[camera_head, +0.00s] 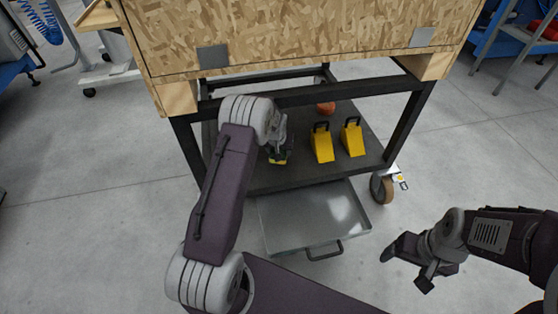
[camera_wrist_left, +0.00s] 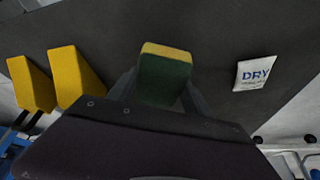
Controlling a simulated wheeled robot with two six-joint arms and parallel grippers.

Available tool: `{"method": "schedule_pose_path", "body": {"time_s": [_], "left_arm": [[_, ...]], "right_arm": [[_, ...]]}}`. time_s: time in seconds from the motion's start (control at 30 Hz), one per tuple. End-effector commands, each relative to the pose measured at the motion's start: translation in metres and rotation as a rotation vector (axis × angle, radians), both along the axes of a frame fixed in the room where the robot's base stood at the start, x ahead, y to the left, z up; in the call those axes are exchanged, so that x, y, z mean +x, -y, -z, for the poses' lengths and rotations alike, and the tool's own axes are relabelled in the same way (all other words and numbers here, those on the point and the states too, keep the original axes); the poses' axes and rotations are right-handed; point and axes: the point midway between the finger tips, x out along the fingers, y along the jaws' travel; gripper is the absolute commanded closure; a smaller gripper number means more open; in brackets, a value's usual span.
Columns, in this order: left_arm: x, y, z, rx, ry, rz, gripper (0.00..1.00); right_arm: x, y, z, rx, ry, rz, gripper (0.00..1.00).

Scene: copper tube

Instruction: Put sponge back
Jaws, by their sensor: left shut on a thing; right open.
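The sponge (camera_wrist_left: 165,78), dark green with a yellow edge, is between the fingers of my left gripper (camera_wrist_left: 163,88) in the left wrist view. In the head view my left gripper (camera_head: 279,148) reaches over the dark lower shelf (camera_head: 262,180) of the cart, with the yellow of the sponge (camera_head: 278,161) showing just below it. The gripper is shut on the sponge; whether the sponge touches the shelf is not clear. My right gripper (camera_head: 405,268) is open and empty over the floor.
Two yellow wedges with black handles (camera_head: 322,145) (camera_head: 353,138) stand on the shelf right of my left gripper. A metal drawer (camera_head: 310,215) is pulled out below. The wooden box (camera_head: 300,35) and dark frame overhang the shelf.

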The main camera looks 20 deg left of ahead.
Motion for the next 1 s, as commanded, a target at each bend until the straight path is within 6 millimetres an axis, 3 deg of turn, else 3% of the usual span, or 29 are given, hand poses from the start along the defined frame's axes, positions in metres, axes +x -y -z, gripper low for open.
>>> {"method": "schedule_pose_path", "body": {"time_s": [0.23, 0.6, 0.63, 0.7, 1.0], "left_arm": [[0.000, 0.001, 0.043, -0.001, -0.002, 0.000, 0.75], [0.000, 0.001, 0.043, -0.001, -0.002, 0.000, 0.75], [0.000, 0.001, 0.042, -0.001, -0.002, 0.000, 0.37], [0.000, 0.001, 0.042, -0.001, -0.002, 0.000, 0.21], [0.000, 0.001, 0.041, 0.000, -0.001, 0.000, 0.21]], "right_arm": [[0.000, 0.000, 0.037, 0.000, 0.000, 0.000, 0.21], [0.000, 0.000, 0.034, 0.000, 0.000, 0.000, 0.21], [0.000, 0.000, 0.034, 0.000, 0.000, 0.000, 0.21], [0.000, 0.000, 0.034, 0.000, 0.000, 0.000, 0.21], [0.000, 0.000, 0.033, 0.000, 0.000, 0.000, 0.21]]}}
